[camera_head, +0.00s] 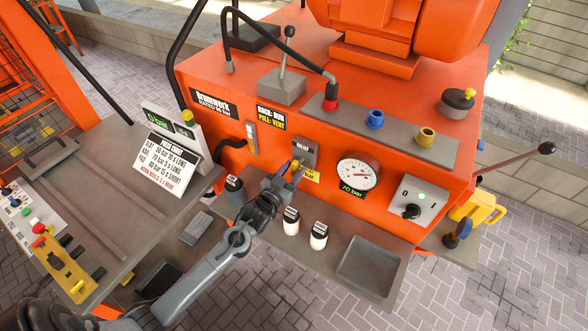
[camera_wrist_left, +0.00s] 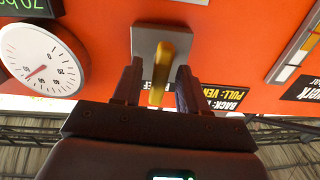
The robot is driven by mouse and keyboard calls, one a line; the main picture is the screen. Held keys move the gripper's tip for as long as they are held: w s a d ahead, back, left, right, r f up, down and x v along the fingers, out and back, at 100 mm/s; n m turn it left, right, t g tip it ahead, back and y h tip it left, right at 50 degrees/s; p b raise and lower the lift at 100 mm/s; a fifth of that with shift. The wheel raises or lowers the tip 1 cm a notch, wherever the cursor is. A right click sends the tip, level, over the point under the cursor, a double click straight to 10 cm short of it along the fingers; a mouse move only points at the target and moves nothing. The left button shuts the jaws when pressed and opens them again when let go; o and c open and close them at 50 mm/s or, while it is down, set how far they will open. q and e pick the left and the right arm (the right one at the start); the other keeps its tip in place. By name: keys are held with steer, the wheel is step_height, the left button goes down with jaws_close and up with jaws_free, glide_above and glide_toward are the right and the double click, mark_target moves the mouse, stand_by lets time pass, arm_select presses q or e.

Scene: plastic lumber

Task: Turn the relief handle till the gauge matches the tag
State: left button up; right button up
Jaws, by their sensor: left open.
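The yellow relief handle (camera_head: 295,167) sticks out from a grey plate (camera_head: 305,150) on the orange machine's front. In the left wrist view the handle (camera_wrist_left: 160,65) stands between the fingers of my left gripper (camera_wrist_left: 156,84). The fingers are open, one on each side; I cannot tell whether either touches it. In the head view my left gripper (camera_head: 287,178) partly covers the handle. The white round gauge (camera_head: 358,174) is right of it, with a red needle, and shows in the wrist view (camera_wrist_left: 45,60). A small yellow tag (camera_head: 312,176) hangs beside the handle, its print too small to read.
A black display (camera_head: 351,193) under the gauge reads 70 bar in green. A white instruction card (camera_head: 166,161) stands on the left bench. A switch box (camera_head: 418,199) is right of the gauge.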

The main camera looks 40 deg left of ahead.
arm_select(q)
steer(key=s+d, duration=0.1)
steer(key=s, duration=0.8)
steer(key=shift+s+d, duration=0.2)
steer(key=shift+s, duration=0.1)
